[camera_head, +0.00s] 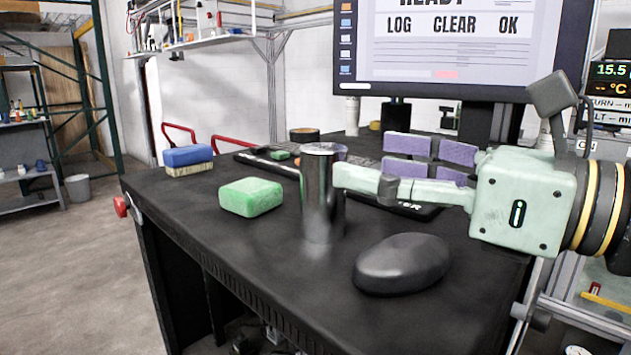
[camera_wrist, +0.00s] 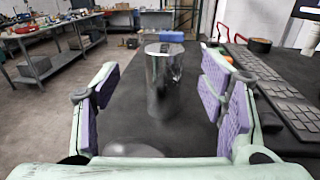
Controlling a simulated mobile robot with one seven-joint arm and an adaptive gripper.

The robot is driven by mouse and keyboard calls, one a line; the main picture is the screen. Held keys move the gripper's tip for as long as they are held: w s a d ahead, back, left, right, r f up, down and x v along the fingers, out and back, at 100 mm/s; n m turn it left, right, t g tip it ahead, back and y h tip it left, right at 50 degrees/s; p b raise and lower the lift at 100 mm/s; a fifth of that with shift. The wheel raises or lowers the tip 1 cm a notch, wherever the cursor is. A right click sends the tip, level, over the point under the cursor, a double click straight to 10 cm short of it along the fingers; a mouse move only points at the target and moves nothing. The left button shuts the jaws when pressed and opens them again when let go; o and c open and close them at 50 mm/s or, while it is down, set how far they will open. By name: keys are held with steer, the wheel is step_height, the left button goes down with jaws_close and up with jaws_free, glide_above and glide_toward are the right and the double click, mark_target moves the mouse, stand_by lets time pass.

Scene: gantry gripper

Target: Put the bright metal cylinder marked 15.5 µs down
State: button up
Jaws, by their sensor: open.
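The bright metal cylinder (camera_head: 322,210) stands upright on the black table, near its middle in the head view. In the wrist view the cylinder (camera_wrist: 163,85) is straight ahead, in the gap between the two fingers. Its marking cannot be read. My gripper (camera_head: 365,162) is open, with pale green fingers and purple pads, and reaches in from the right at about the cylinder's upper half. In the wrist view my gripper (camera_wrist: 162,72) has a pad on each side, with room between pads and cylinder. Whether the fingertips reach past the cylinder is unclear.
On the black table (camera_head: 210,225) lie a green sponge (camera_head: 251,197), a blue sponge (camera_head: 188,156) and a dark mouse (camera_head: 402,264) close in front of the gripper. A keyboard (camera_wrist: 285,95) lies behind, below a monitor (camera_head: 460,50). The table's left front is clear.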

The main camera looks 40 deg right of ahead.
mark_target(344, 159)
steer(key=w+p, duration=0.1)
steer(key=w, duration=0.4)
steer(key=w+p, duration=0.1)
steer(key=w, duration=0.1)
steer(key=shift+w+a+f+p, duration=0.2)
steer(key=shift+a+p, duration=0.1)
steer(key=shift+a, duration=0.05)
steer(key=shift+c, duration=0.4)
jaws_close()
